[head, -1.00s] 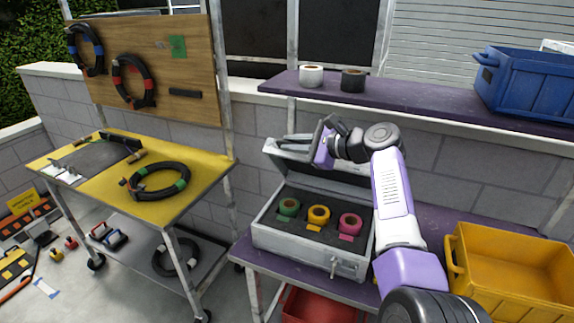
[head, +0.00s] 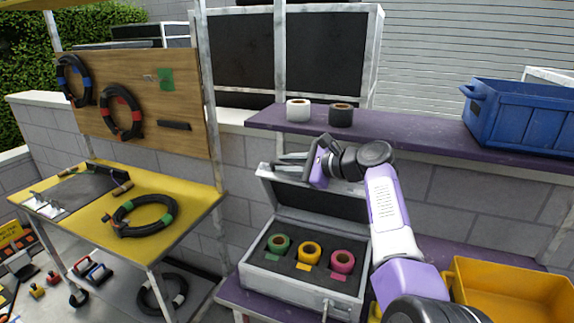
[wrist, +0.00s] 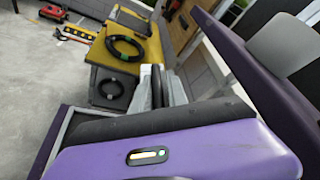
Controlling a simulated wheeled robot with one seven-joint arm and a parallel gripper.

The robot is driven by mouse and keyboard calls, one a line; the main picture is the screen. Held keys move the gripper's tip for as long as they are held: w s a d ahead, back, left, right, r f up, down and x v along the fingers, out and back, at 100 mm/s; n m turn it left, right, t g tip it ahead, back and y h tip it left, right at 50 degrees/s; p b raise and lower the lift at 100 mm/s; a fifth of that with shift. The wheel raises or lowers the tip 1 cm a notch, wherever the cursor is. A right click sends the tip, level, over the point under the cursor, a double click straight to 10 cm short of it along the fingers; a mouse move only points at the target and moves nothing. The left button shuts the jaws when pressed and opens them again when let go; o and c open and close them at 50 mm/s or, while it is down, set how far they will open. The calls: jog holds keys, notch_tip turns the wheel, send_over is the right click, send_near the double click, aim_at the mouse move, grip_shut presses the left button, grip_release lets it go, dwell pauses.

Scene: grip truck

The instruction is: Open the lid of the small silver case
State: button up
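The small silver case (head: 290,284) stands on the purple bench. Its lid (head: 330,203) is raised at the back, with its dark inside showing. Green (head: 279,244), yellow (head: 308,252) and pink (head: 342,261) tape rolls sit in the dark foam. My gripper (head: 290,163) is at the upper left edge of the lid, fingers pointing left, with a narrow gap between them. Nothing is seen held, though contact with the lid is unclear. The wrist view shows the fingers (wrist: 163,87) beyond my purple gripper body.
A purple shelf (head: 420,134) above the case holds a white roll (head: 298,110), a black roll (head: 340,115) and a blue crate (head: 525,118). A yellow crate (head: 510,300) stands right of my arm. A yellow-topped cart (head: 95,215) with a coiled cable (head: 146,215) is at left.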

dwell(0.3)
jog(key=b+v, duration=0.1)
jog(key=v, duration=0.6)
jog(key=shift+s+d, duration=0.25)
jog(key=shift+d, duration=0.05)
jog(key=shift+r, duration=0.15)
jog(key=s+d+r+p, duration=0.2)
jog(key=d+p, duration=0.3)
jog(key=d, duration=0.3)
jog(key=shift+s+r+p, duration=0.3)
jog(key=shift+r+p, duration=0.05)
jog(key=shift+r, duration=0.35)
jog(key=shift+r+p, duration=0.1)
jog(key=shift+p, duration=0.3)
dwell(0.4)
